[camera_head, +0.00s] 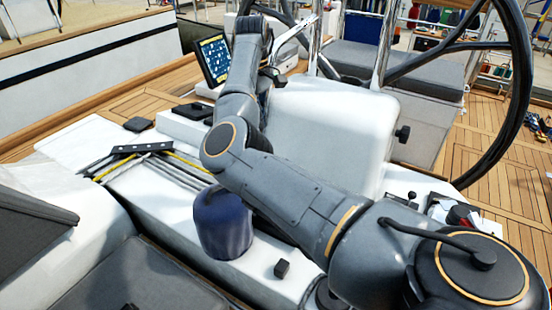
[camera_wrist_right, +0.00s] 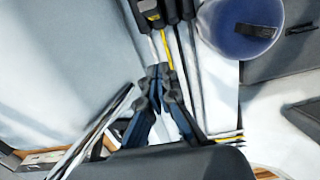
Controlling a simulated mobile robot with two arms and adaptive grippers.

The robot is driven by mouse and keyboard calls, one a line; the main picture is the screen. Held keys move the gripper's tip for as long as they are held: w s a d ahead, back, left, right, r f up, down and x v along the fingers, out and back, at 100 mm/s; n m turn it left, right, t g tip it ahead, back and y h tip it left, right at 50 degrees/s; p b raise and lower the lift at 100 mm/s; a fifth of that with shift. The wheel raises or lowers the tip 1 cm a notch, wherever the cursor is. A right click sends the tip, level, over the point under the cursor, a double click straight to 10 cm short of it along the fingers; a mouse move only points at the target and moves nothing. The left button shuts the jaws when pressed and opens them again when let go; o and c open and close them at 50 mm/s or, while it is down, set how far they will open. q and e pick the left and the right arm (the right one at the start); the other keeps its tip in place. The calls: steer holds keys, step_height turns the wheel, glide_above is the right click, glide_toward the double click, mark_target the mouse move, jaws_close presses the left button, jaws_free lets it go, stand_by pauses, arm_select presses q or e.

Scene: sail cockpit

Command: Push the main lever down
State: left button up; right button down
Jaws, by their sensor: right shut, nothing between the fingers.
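In the head view my right arm reaches across the cockpit, and my right gripper (camera_head: 272,76) is small and partly hidden beside the white pedestal. In the right wrist view its blue-grey fingers (camera_wrist_right: 163,76) are shut with nothing between them. Several dark clutch or lever bodies (camera_wrist_right: 171,12), one with a yellow label, show beyond the fingertips, with a yellow line and grey lines below. In the head view, a dark bar (camera_head: 143,148) lies across similar lines at left. I cannot tell which part is the main lever, or whether I touch it. My left gripper is not in view.
A blue covered winch (camera_head: 223,222) stands by my forearm and also shows in the right wrist view (camera_wrist_right: 240,28). A white pedestal (camera_head: 340,125), a lit display (camera_head: 214,58) and a black steering wheel (camera_head: 518,95) stand close by. Wooden deck lies at right.

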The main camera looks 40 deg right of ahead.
steer(key=s+d+f+p, duration=0.1)
steer(key=s+f, duration=0.3)
steer(key=f, duration=0.6)
steer(key=shift+s+d+f+p, duration=0.15)
steer(key=shift+s+f+p, duration=0.15)
steer(key=shift+p, duration=0.35)
steer(key=shift+w, duration=0.1)
